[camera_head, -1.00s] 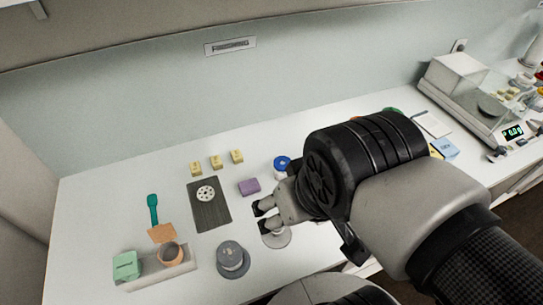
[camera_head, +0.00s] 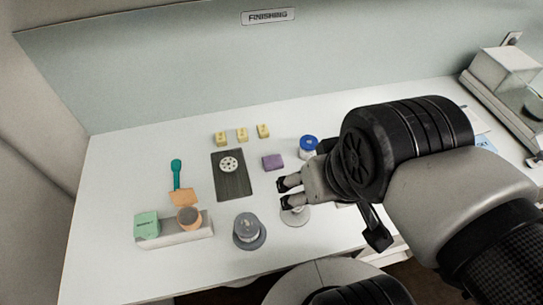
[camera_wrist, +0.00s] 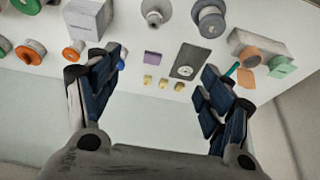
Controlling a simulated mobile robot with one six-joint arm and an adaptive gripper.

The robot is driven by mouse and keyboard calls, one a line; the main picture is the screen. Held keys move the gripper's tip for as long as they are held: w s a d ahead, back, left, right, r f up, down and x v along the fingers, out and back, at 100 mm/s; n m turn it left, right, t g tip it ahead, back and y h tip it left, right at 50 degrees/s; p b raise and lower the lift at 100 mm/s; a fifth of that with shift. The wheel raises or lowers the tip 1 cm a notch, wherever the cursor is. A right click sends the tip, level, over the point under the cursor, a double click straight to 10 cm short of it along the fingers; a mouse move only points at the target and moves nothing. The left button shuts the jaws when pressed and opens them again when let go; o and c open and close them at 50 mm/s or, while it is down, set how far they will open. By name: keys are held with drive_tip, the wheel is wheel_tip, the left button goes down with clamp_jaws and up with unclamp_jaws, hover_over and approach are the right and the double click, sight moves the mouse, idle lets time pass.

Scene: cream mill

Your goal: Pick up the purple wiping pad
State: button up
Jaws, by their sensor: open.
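The purple wiping pad (camera_head: 273,162) lies flat on the white bench, just right of the dark grey plate. In the wrist view the purple pad (camera_wrist: 152,58) shows between the two fingers, well beyond their tips. My gripper (camera_head: 283,193) is open and empty. In the head view it appears in front of and slightly right of the pad, apart from it. Its two blue-padded fingers (camera_wrist: 163,62) are spread wide in the wrist view. Nothing covers the pad.
A dark plate (camera_head: 234,187) bears a perforated disc (camera_head: 229,164). Several yellow blocks (camera_head: 242,135) stand behind. A blue-capped jar (camera_head: 309,143) stands right of the pad. A grey round weight (camera_head: 249,232) and a holder (camera_head: 190,232) with a green block (camera_head: 147,224) are at front left.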

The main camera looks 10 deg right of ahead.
drive_tip(key=shift+o, duration=0.2)
drive_tip(key=shift+o, duration=0.4)
drive_tip(key=shift+w, duration=0.1)
drive_tip(key=g, duration=0.5)
hover_over(273, 161)
wheel_tip(273, 161, down, 11)
wheel_tip(273, 161, down, 13)
drive_tip(key=b, duration=0.3)
drive_tip(key=shift+r+b, duration=0.15)
drive_tip(key=shift+b, duration=0.2)
wheel_tip(273, 161, down, 5)
drive_tip(key=shift+r+b, duration=0.1)
drive_tip(key=shift+b, duration=0.95)
drive_tip(key=shift+c, duration=0.6)
